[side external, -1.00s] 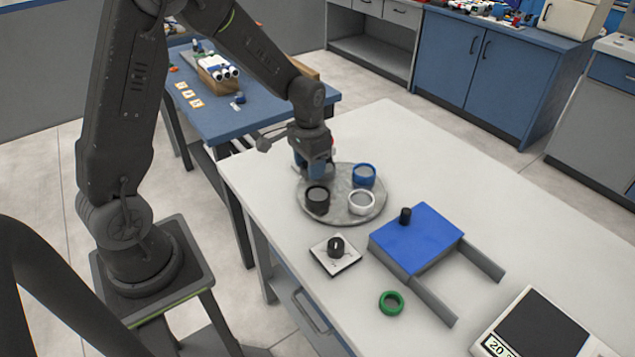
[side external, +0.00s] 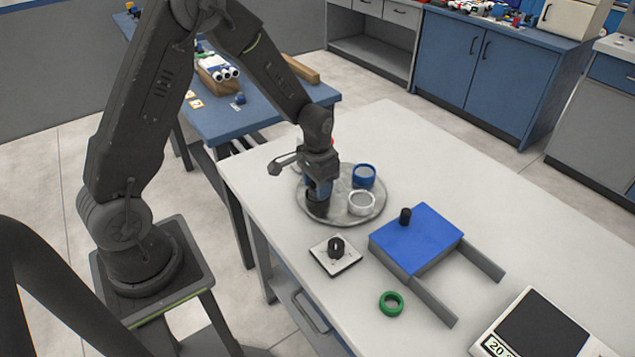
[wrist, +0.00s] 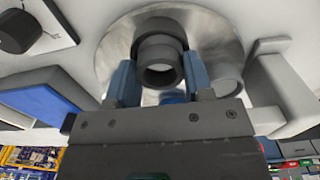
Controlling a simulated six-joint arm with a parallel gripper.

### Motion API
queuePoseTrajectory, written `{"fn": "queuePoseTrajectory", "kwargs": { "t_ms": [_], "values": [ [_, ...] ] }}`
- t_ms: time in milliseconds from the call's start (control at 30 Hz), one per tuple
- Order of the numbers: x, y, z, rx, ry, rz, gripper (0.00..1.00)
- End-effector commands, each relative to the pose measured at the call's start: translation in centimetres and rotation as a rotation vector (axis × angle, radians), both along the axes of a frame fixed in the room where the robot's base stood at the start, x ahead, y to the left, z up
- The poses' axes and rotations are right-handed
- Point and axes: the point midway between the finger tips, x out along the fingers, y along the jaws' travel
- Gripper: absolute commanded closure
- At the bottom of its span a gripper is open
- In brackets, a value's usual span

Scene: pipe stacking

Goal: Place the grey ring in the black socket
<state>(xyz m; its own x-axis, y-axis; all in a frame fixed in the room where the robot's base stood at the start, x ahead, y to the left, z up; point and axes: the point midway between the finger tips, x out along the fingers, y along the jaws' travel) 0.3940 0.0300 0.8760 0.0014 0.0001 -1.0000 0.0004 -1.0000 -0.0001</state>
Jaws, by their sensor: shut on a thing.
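The grey ring (wrist: 160,68) is held between the blue fingers of my gripper (wrist: 160,82) in the wrist view. The black socket (wrist: 158,44) shows just behind the ring there, and the two overlap in the picture. I cannot tell how deep the ring sits. In the side view my gripper (side external: 319,190) points down at the black socket (side external: 317,209), which stands on a round grey tray (side external: 340,219). The gripper and fingers hide the ring and most of the socket's top there.
A blue socket (side external: 364,176) and a white socket (side external: 361,203) stand close by on the tray. A white plate with a black knob (side external: 336,248), a blue-topped block (side external: 415,238), a green ring (side external: 391,303) and a scale (side external: 540,330) lie nearer.

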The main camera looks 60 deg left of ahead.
Motion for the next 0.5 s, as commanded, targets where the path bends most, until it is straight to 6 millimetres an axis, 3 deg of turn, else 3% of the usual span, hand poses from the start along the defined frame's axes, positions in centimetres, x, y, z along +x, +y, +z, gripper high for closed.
{"fn": "queuePoseTrajectory", "kwargs": {
  "t_ms": [333,367,500],
  "values": [
    [-0.01,0.0,-0.74,0.0,0.001,0.0,0.75],
    [-0.02,0.0,-0.74,0.0,0.001,0.0,0.5],
    [-0.02,0.0,-0.74,0.0,0.001,0.0,0.37]
  ]
}}
